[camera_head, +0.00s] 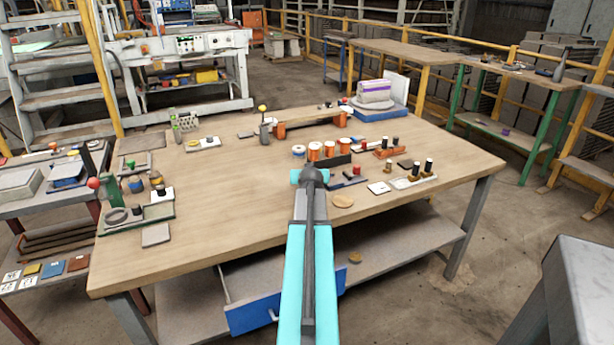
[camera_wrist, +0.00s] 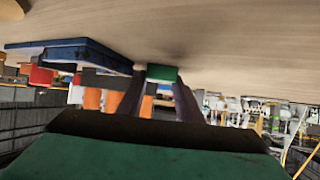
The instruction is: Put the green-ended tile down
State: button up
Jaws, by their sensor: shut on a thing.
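The green-ended tile (camera_wrist: 162,74) is between the two fingers of my gripper (camera_wrist: 158,86) in the wrist view. Only its green end shows clearly; the rest is hidden by the fingers and the wrist. The wrist view is upside down, with the table top (camera_wrist: 225,45) at the top. The green end is close to the table surface, but I cannot tell if it touches. In the head view my own arm hides the fingers and the tile over the middle of the wooden table (camera_head: 240,205).
Orange spools (camera_head: 329,149) stand just behind my wrist. A blue slab (camera_wrist: 75,52) with a red block (camera_wrist: 40,76) lies close beside the gripper. A wooden disc (camera_head: 342,201) and white tile (camera_head: 379,188) lie to the right.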

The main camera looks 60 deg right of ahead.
jog(key=o, duration=0.8)
jog(key=shift+r, duration=0.15)
jog(key=shift+v, duration=5.95)
